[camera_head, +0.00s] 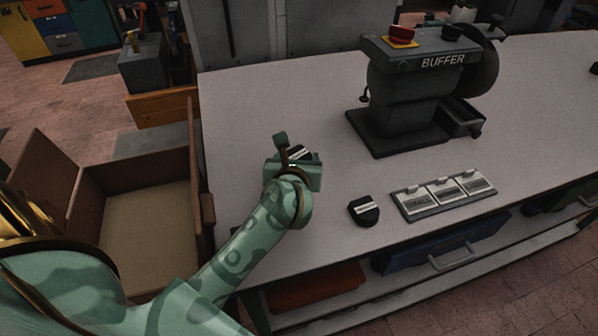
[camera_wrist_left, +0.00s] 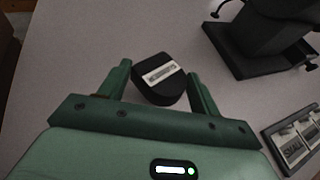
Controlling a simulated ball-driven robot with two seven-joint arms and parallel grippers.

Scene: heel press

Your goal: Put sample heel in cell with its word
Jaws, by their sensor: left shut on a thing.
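My left gripper (camera_head: 298,158) is over the table and shut on a black heel (camera_head: 299,152) with a white label. In the left wrist view the held heel (camera_wrist_left: 160,91) sits between the two fingers (camera_wrist_left: 159,73); its label word is too blurred to read. A second black heel (camera_head: 364,213) with a white label lies on the table to the right of the gripper. Right of it is a dark tray (camera_head: 452,207) with three cells in a row, each showing a pale word plate. The left plate seems to read SMALL. My right gripper is not in view.
A dark buffer machine (camera_head: 405,105) with a red button stands behind the tray on the pale table (camera_head: 270,95). An open brown box (camera_head: 150,170) is left of the table. The table between the gripper and the buffer is clear.

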